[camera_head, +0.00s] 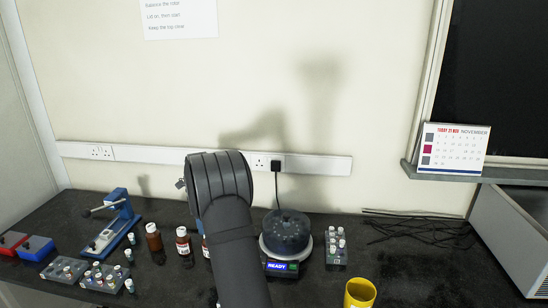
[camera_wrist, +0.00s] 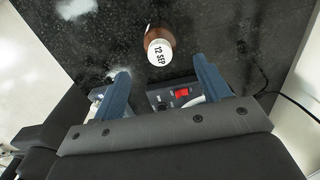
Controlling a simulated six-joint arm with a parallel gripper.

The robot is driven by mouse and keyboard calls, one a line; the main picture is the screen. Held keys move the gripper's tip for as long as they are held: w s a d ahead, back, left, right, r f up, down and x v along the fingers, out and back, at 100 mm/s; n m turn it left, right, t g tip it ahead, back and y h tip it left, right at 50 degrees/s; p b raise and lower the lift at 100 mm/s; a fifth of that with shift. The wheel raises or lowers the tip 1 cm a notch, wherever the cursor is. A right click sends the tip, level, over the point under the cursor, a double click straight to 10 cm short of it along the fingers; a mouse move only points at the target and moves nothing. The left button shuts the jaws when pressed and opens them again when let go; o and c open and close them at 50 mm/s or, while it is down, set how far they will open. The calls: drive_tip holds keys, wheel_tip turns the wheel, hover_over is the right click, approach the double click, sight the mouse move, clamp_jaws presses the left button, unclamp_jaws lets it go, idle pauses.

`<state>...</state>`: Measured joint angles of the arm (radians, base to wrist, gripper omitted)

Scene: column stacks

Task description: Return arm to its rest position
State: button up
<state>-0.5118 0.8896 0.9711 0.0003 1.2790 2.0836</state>
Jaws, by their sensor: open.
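In the wrist view my gripper (camera_wrist: 160,70) is open, its two blue fingers apart with nothing between their tips. A brown bottle with a white cap marked "12 SEP" (camera_wrist: 160,52) stands on the dark bench just beyond the fingertips. In the head view my dark grey arm (camera_head: 231,225) rises in the middle over the bench; the gripper's fingers are hidden there.
A round centrifuge (camera_head: 285,228) reading READY stands right of my arm, beside a vial rack (camera_head: 335,250) and a yellow mug (camera_head: 360,293). Left are brown bottles (camera_head: 153,238), a blue press (camera_head: 115,228) and vial racks (camera_head: 63,270). Cables (camera_head: 415,228) lie at the back right.

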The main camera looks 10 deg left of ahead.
wheel_tip(320, 180, down, 10)
drive_tip(key=shift+f, duration=0.2)
wheel_tip(320, 180, up, 3)
drive_tip(key=shift+f, duration=0.15)
drive_tip(key=shift+r, duration=0.8)
